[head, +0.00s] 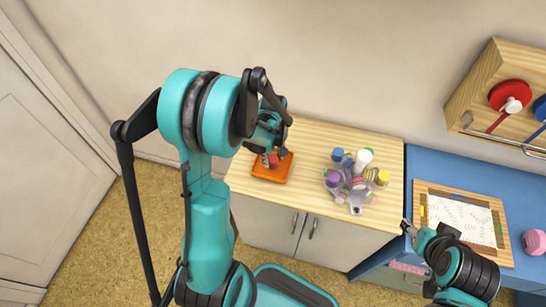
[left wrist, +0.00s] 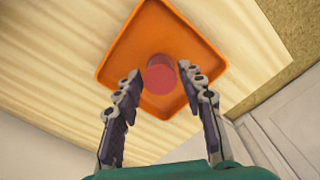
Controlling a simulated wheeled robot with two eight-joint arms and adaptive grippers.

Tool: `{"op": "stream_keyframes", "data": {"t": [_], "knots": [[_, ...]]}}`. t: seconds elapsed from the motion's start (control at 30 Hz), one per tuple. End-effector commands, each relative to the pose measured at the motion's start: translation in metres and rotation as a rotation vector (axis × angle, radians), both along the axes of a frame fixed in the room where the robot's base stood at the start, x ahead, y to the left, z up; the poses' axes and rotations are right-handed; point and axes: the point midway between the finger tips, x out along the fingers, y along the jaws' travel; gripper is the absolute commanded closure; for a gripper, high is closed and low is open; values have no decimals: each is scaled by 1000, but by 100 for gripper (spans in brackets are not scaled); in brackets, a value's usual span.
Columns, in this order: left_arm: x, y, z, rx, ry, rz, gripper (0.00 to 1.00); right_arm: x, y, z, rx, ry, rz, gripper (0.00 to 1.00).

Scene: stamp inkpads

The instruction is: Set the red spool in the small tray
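The small orange tray (head: 265,174) lies near the left end of the wooden cabinet top. It also shows in the left wrist view (left wrist: 120,62). The red spool (left wrist: 160,79) appears upright inside the tray's outline, its round end facing the camera. In the head view the spool (head: 273,160) is partly hidden. My left gripper (left wrist: 160,77) is over the tray with its fingers spread either side of the spool, with small gaps showing. My right gripper (head: 408,228) is far to the right, at the blue desk's edge; its fingers are too small to read.
A cluster of colourful spools and jars (head: 353,180) stands right of the tray on the cabinet top (head: 310,145). The blue desk (head: 430,165) holds a framed sheet (head: 462,218) and a pink roll (head: 535,242). A wooden wall shelf (head: 480,85) hangs upper right.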

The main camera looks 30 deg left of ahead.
Motion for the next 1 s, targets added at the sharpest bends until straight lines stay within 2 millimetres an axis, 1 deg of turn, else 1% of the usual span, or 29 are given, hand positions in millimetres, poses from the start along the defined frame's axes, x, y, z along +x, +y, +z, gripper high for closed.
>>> {"op": "stream_keyframes", "data": {"t": [0.3, 0.37, 0.43, 0.57, 0.7, 0.8, 0.9, 1.0], "knots": [[0, 0, 1, 0, 0, 0, 48, 0, 0, 1, 0, 0, 0, 45], [0, 0, 4, 0, 0, 0, 48, 0, 0, 3, 0, 0, 0, 45], [0, 0, 10, 0, 0, 0, 48, 0, 0, 7, 0, 0, 0, 45], [0, 0, 35, 0, 0, 0, 48, 0, 0, 16, 0, 0, 0, 45], [0, 0, 68, 0, 0, 0, 48, 0, 0, 28, 0, 0, 0, 45], [0, 0, 89, 0, 0, 0, 48, 0, 0, 34, 0, 0, 0, 45], [0, 0, 106, 0, 0, 0, 48, 0, 0, 39, 0, 0, 0, 45], [0, 0, 117, 0, 0, 0, 48, 0, 0, 42, 0, 0, 0, 45]]}}
